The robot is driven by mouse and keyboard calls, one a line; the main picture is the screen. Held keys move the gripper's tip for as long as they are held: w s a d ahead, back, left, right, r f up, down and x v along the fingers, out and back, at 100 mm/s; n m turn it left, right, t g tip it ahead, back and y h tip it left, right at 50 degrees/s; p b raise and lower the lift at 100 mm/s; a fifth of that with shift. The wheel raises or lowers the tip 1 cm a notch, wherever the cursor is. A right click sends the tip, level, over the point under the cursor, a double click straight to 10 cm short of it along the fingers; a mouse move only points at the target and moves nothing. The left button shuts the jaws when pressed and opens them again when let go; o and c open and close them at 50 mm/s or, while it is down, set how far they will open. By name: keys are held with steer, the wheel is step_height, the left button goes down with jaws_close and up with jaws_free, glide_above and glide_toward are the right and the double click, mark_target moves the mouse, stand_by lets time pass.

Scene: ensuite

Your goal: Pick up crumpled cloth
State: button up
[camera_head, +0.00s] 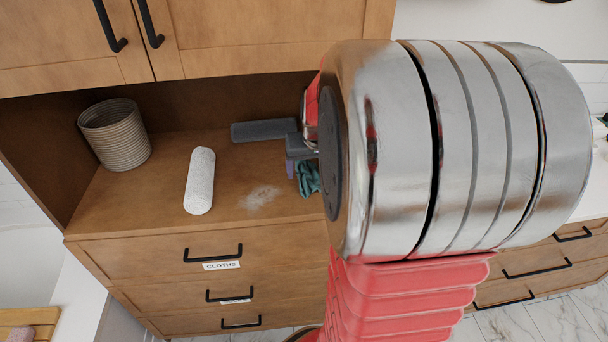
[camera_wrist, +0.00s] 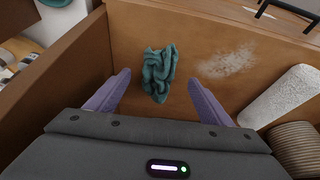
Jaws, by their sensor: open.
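The crumpled cloth (camera_wrist: 158,74) is teal and lies bunched on the wooden shelf surface. In the wrist view it lies ahead of my gripper (camera_wrist: 158,97), roughly centred between the two purple fingers. The fingers are spread apart and nothing is held between them. In the head view only part of the cloth (camera_head: 308,178) shows, beside my gripper's finger (camera_head: 291,168). My arm hides the rest of it. I cannot tell the exact height of the fingers above the surface.
A pale powdery patch (camera_head: 259,197) lies between roll and cloth. A wooden side wall (camera_wrist: 62,85) is close to the gripper. Cupboard doors (camera_head: 250,35) overhang above.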

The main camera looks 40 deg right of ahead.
mark_target(310, 177)
steer(key=shift+x, duration=0.85)
steer(key=shift+w+f, duration=0.1)
steer(key=shift+d+x, duration=0.2)
steer(key=shift+x, duration=2.25)
steer(key=shift+c, duration=0.7)
steer(key=c, duration=1.1)
